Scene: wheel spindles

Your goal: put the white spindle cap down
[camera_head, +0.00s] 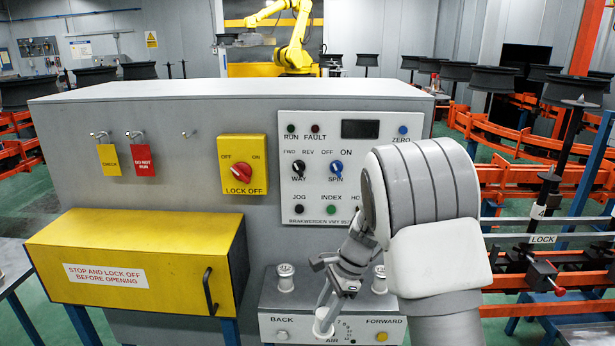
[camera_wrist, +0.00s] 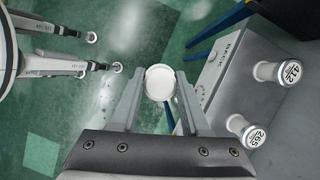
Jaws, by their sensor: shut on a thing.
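My gripper (camera_head: 326,308) is shut on the white spindle cap (camera_head: 323,323). In the wrist view, the white spindle cap (camera_wrist: 160,82) sits between the two finger ends, its round pale face toward the camera. Green floor shows behind it. In the head view the cap appears in front of the grey console's front panel, left of the dial. Two similar white caps stand upright on the console top, marked 412 (camera_wrist: 290,72) and 265 (camera_wrist: 252,136) in the wrist view. In the head view they stand left (camera_head: 286,279) and right (camera_head: 379,281) of my gripper.
The grey console (camera_head: 277,322) has BACK and FORWARD buttons on its front. Its top between the two standing caps is partly hidden by my gripper. A yellow box (camera_head: 135,247) with a black handle is at left. A tall grey cabinet (camera_head: 100,140) with switches stands behind.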

